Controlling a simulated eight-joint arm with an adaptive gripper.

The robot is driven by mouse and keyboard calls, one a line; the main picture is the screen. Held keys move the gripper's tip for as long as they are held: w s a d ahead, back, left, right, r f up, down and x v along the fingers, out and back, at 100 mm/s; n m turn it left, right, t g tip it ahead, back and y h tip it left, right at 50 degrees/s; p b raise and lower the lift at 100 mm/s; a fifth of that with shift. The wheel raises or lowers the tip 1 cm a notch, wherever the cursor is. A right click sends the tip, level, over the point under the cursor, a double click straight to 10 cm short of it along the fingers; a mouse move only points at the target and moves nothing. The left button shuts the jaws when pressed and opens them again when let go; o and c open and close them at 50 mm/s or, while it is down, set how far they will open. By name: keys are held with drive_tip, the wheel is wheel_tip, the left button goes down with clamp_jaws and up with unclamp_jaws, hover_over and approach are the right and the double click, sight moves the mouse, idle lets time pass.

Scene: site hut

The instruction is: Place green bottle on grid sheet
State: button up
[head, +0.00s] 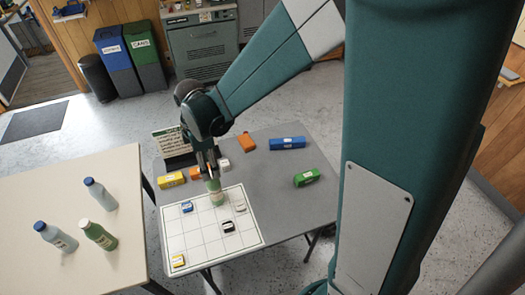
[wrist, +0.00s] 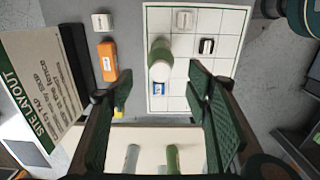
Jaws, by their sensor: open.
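A green bottle (head: 216,194) stands upright on the white grid sheet (head: 180,240), near its far edge. It also shows in the wrist view (wrist: 160,60), seen from above with a pale cap. My gripper (head: 209,167) is open just above this bottle in the head view. In the wrist view the fingers (wrist: 160,90) are spread wide, with nothing held between them. A second green bottle (head: 100,236) with a white cap stands on the cream table at left.
Two pale blue bottles (head: 100,194) share the cream table (head: 40,200). Small blue, black, white and yellow blocks sit on the grid sheet. Orange, yellow, blue and green (head: 306,177) blocks lie on the grey table around it. A site layout sign (head: 172,145) stands at the back left.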

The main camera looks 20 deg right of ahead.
drive_tip(key=s+d+r+m+t, duration=0.7)
drive_tip(key=s+d+r+m, duration=1)
drive_tip(key=d+r, duration=0.1)
drive_tip(key=shift+d+r+m, duration=0.25)
drive_tip(key=shift+d+m, duration=0.15)
drive_tip(key=shift+d, duration=0.05)
idle(0.3)
